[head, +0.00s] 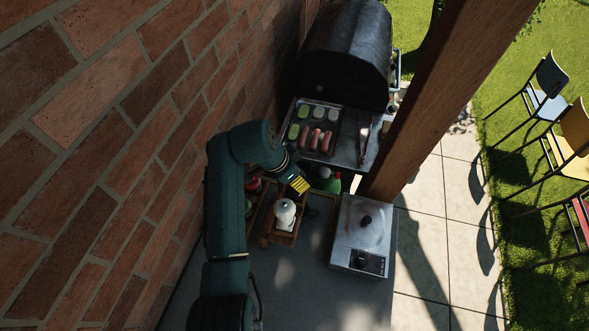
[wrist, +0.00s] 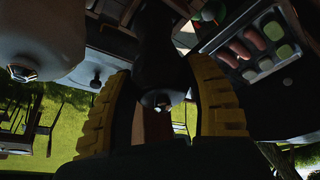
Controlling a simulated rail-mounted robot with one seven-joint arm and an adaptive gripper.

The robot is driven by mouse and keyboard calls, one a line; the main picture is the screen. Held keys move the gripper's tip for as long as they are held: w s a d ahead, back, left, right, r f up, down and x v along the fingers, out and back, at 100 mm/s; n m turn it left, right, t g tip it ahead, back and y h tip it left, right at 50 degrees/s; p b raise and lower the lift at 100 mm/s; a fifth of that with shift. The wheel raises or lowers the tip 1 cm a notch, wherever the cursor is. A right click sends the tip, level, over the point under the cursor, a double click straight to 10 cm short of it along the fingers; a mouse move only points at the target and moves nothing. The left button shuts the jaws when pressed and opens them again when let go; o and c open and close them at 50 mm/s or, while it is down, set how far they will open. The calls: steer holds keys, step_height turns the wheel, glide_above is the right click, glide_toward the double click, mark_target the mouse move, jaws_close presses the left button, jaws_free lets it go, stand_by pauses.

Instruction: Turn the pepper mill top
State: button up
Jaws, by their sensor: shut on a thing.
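My gripper (head: 300,184) has yellow ribbed fingers and hangs over the wooden caddy (head: 267,239) in the head view. In the wrist view, the fingers of my gripper (wrist: 163,88) are closed on either side of the dark pepper mill (wrist: 160,72), with a small shiny knob at its end. The head view does not clearly show the pepper mill; my gripper and arm are in front of that spot. A white mill-like shaker (head: 285,212) stands in the caddy, and its rounded top fills the upper left of the wrist view (wrist: 50,38).
A green bottle (head: 331,183) is close to my gripper's right. A metal burner box (head: 358,225) stands at the right. A brick wall (head: 100,110) bounds the left. The front worktop (head: 300,290) is clear.

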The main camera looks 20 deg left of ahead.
steer(key=o, duration=1.2)
steer(key=shift+r, duration=0.1)
steer(key=v, duration=1.2)
